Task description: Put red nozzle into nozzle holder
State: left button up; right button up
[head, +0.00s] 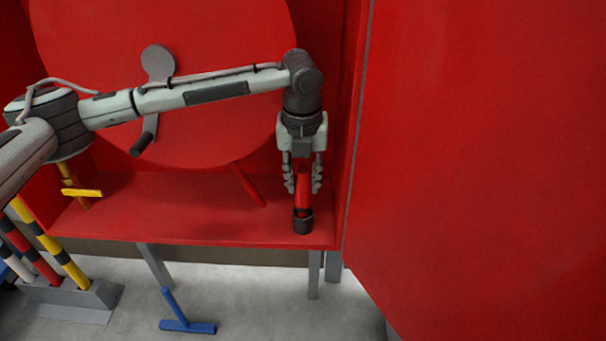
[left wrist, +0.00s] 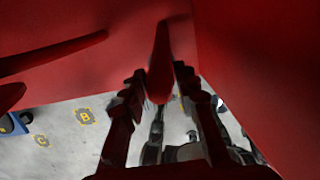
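My left gripper (head: 303,188) points down over the right end of the red shelf. Its fingers are closed on either side of the red nozzle (head: 303,180), which stands about upright. The nozzle's lower end is at the mouth of a short dark cup, which looks like the nozzle holder (head: 303,222), near the shelf's front edge. I cannot tell how deep it sits. In the left wrist view the red nozzle (left wrist: 161,60) lies between the two fingertips (left wrist: 160,82). My right gripper is not in view.
A red cabinet wall or door (head: 480,150) stands close on the right. Behind is a large red disc (head: 220,125) with a grey crank (head: 152,125). A red rod (head: 247,185) is left of the gripper. Striped poles (head: 60,255) and a blue T-shaped piece (head: 187,325) are below.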

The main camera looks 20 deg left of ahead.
pick_arm(q)
jog(key=o, duration=0.4)
